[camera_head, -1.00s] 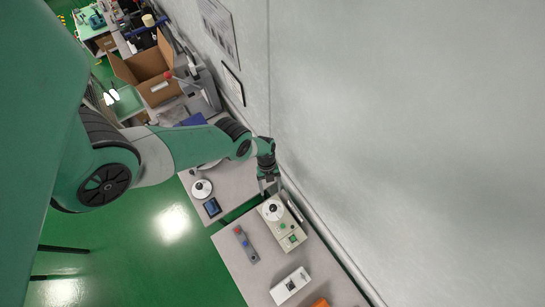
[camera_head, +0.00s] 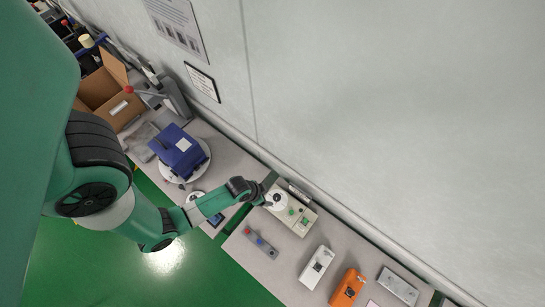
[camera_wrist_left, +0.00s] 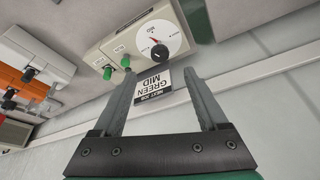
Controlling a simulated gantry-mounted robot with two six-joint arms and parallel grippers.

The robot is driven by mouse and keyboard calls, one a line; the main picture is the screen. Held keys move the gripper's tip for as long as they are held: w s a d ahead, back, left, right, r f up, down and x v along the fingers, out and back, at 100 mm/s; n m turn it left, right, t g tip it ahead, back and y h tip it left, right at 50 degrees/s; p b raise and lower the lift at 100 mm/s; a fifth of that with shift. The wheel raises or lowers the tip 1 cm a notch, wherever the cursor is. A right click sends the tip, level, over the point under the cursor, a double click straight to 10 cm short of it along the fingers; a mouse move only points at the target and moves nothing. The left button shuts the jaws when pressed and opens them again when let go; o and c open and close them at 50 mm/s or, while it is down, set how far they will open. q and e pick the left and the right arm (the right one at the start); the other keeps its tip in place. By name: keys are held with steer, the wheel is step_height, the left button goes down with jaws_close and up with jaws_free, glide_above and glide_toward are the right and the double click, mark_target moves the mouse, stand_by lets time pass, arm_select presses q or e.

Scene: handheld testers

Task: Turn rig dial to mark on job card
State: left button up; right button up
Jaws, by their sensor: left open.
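The rig (camera_head: 298,217) is a beige box with a white round dial (camera_head: 277,202) at its left end and green parts on its top. The job card (camera_wrist_left: 153,94) appears upside down there and reads "NEXT JOB GREEN MID". My left gripper (camera_head: 267,190) is just beside the dial at the wall side. In the wrist view its fingers (camera_wrist_left: 163,78) are spread and empty, apart from the knob. My right gripper is out of view.
A grey strip with coloured buttons (camera_head: 261,243), a white device (camera_head: 317,267), an orange device (camera_head: 347,288) and a pale grey device (camera_head: 398,285) lie on the same table. A blue case (camera_head: 180,150) stands on the other table. The wall runs close behind the rig.

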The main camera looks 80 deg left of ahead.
mark_target(276, 197)
arm_select(q)
steer(key=shift+n, duration=0.3)
steer(key=b+x, duration=0.1)
steer(key=x, duration=0.2)
steer(key=b+x, duration=0.2)
steer(key=x, duration=0.2)
steer(key=b+x, duration=0.2)
steer(key=x, duration=0.2)
steer(key=shift+w+r, duration=0.1)
steer(key=shift+w, duration=0.15)
jaws_close()
